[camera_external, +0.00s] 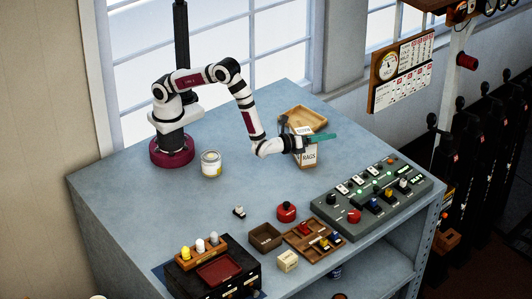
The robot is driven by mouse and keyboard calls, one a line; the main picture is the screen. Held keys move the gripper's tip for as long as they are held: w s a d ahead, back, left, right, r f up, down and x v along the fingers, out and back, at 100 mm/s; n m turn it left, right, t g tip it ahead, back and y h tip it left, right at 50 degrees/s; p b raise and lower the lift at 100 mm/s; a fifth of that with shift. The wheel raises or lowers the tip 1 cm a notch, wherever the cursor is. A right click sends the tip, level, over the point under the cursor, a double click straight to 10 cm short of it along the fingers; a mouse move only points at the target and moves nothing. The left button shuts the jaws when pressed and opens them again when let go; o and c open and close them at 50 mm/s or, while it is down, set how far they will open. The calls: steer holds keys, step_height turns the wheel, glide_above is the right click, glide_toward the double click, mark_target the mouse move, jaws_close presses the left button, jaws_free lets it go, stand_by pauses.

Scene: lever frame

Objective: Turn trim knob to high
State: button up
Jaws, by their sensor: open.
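The grey-green control panel (340,222) lies at the right side of the blue-grey bench, with several switches, small levers and lights. A red knob (354,216) sits near its front left, and a black knob (331,199) sits at its left end. Labels are too small to read, so I cannot tell which is the trim knob or where it points. My gripper (322,137) is open, above and behind the panel and apart from it. It overlaps the box marked RAGS (308,157) in the picture; whether it touches the box cannot be told.
A wooden tray (304,113) lies behind the box. A can (211,164) stands near my base. In front are a red-topped object (286,211), a brown box (265,237), a compartment tray (302,242) and a black drawer chest (190,284).

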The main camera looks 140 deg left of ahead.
steer(key=w+d+f+m+t+h, duration=0.25)
steer(key=d+f+m+t, duration=0.3)
steer(key=m, duration=0.35)
steer(key=m+t+h, duration=0.7)
steer(key=m, duration=0.1)
glide_toward(331, 198)
steer(key=shift+g+y, duration=0.25)
steer(key=x, duration=0.5)
steer(key=f+x, duration=0.1)
steer(key=x, duration=0.2)
steer(key=shift+w+a, duration=0.25)
steer(key=shift+a, duration=0.15)
steer(key=shift+w+a, duration=0.2)
steer(key=shift+w, duration=0.3)
jaws_close()
steer(key=shift+r, duration=0.1)
